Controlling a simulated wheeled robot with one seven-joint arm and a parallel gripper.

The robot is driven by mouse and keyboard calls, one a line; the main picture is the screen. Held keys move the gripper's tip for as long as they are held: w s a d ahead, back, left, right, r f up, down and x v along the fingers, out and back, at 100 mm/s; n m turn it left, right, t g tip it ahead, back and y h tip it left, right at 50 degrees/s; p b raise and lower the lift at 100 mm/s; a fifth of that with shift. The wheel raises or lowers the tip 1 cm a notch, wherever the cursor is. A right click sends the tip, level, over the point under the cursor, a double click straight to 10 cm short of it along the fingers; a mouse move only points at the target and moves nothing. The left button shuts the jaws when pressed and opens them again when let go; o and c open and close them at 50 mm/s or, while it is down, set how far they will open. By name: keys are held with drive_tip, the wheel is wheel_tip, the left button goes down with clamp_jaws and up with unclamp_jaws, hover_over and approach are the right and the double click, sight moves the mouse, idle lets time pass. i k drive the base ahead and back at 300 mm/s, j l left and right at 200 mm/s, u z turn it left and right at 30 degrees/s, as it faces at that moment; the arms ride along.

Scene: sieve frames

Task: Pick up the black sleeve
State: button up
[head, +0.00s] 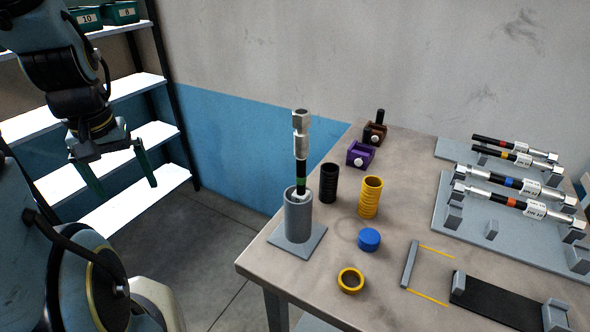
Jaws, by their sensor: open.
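The black sleeve (329,183) is a dark ribbed cylinder standing upright on the table (385,290). It stands just right of a grey holder and left of a yellow ribbed sleeve (370,197). My gripper (120,190) is at the left, in front of the shelves and well away from the sleeve. Its two green fingers point down, are spread apart, and hold nothing. The lower left part of the sleeve is close to the holder in this view.
The grey holder (298,222) holds a tall upright tool (301,140). A blue cap (368,239), a yellow ring (350,280), a purple block (360,154) and a brown block (375,133) are nearby. A grey rack (480,232) with several metal tools is at right. Shelves (150,140) stand at left.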

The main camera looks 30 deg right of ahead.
sight(329, 171)
drive_tip(key=i+j+z, duration=0.4)
drive_tip(key=j, duration=0.25)
drive_tip(key=i+j+z, duration=0.2)
drive_tip(key=j, duration=0.15)
drive_tip(key=k, duration=0.1)
